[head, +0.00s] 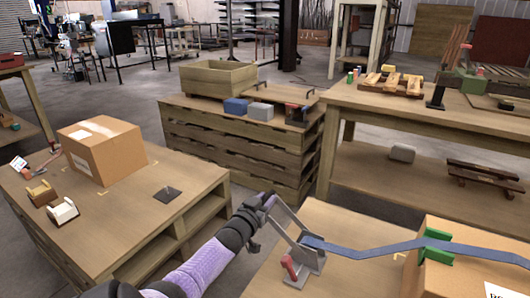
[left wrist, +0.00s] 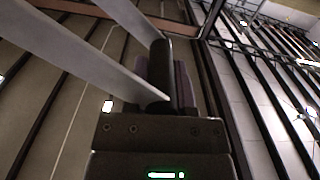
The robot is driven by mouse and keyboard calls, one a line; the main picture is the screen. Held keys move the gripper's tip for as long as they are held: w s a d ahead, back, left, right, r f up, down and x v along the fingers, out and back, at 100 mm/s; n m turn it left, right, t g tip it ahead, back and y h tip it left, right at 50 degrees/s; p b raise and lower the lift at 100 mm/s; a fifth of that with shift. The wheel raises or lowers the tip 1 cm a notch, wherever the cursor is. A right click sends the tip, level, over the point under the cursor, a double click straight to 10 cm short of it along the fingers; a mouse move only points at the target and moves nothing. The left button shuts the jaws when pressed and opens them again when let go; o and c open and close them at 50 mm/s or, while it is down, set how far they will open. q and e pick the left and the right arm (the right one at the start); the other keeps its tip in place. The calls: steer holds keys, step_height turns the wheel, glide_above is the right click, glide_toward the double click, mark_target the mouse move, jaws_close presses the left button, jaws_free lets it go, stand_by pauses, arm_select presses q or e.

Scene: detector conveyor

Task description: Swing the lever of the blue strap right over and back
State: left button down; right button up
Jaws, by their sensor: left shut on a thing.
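The blue strap (head: 400,246) runs right from a grey ratchet buckle (head: 304,268) and over a cardboard box (head: 455,280) with green edge guards (head: 436,246). The buckle's grey lever (head: 287,219) slants up and left from its base. My left gripper (head: 264,203) is at the lever's upper end, shut on its dark crossbar. In the left wrist view the lever's two grey side plates (left wrist: 75,48) run to this dark bar (left wrist: 157,75) at the jaws. The fingertips are partly hidden. My right gripper is not in view.
A red tab (head: 290,268) sticks up beside the buckle. A pallet table at left carries a cardboard box (head: 103,150) and small blocks (head: 63,211). A wooden crate (head: 219,85) stands behind. There is a floor gap between the left table and the strap's table.

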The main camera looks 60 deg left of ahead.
arm_select(q)
steer(key=c, duration=0.9)
jaws_free()
steer(key=shift+d+f, duration=0.2)
steer(key=shift+f, duration=0.15)
steer(key=o, duration=0.5)
steer(key=shift+w+r, duration=0.1)
steer(key=shift+r, duration=0.1)
steer(key=shift+c, duration=0.2)
steer(key=shift+s+d+r+p, duration=0.15)
steer(key=shift+s+p, duration=0.15)
steer(key=shift+p, duration=0.15)
steer(key=p+v, duration=0.5)
steer(key=v, duration=0.4)
steer(key=shift+f, duration=0.2)
steer(key=shift+s, duration=0.1)
